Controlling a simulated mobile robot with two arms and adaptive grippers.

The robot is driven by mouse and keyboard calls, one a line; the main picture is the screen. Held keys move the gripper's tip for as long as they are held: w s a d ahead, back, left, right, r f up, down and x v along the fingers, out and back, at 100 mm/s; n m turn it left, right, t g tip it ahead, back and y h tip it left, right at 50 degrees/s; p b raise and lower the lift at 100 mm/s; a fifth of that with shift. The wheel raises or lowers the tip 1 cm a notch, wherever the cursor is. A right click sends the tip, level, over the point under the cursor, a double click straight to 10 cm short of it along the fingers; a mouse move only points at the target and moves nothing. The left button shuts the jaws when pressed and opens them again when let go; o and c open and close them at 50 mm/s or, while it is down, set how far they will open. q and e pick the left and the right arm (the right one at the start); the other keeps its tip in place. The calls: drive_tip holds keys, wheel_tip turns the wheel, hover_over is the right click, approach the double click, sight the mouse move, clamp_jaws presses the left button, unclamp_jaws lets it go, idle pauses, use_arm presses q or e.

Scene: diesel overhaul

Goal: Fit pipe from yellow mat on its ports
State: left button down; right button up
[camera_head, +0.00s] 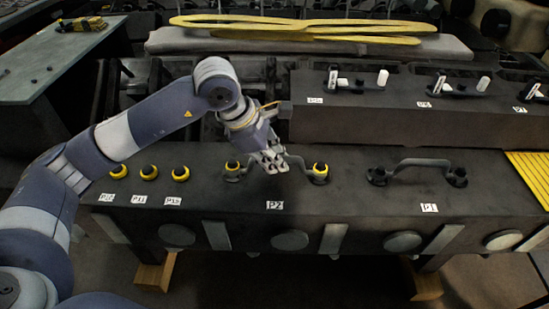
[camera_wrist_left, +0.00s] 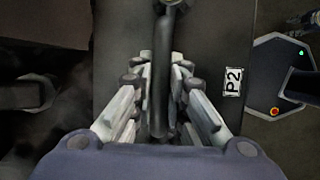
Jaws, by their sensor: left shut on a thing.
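My left gripper (camera_head: 272,160) is shut on the middle of a grey bent pipe (camera_head: 297,160), above the P2 label (camera_head: 274,205) on the dark engine block. In the left wrist view the pipe (camera_wrist_left: 162,70) runs lengthwise between the closed fingers (camera_wrist_left: 160,85). The pipe's ends are at the two yellow-ringed P2 ports, the left port (camera_head: 233,170) and the right port (camera_head: 320,173). I cannot tell whether the ends are fully seated. The yellow mat (camera_head: 530,170) shows at the right edge, with no pipe on its visible part. My right gripper is out of view.
A similar pipe (camera_head: 420,162) sits on dark ports above the P1 label. Several yellow-ringed ports (camera_head: 149,172) stand to the left of P2. A raised dark block (camera_head: 400,122) with small fittings rises behind. A green-topped table (camera_head: 50,60) stands at the far left.

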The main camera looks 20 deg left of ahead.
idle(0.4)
use_arm(q)
drive_tip(key=c, duration=1.5)
unclamp_jaws()
drive_tip(key=shift+f, duration=0.1)
drive_tip(key=v, duration=1.2)
drive_tip(key=shift+s, duration=0.1)
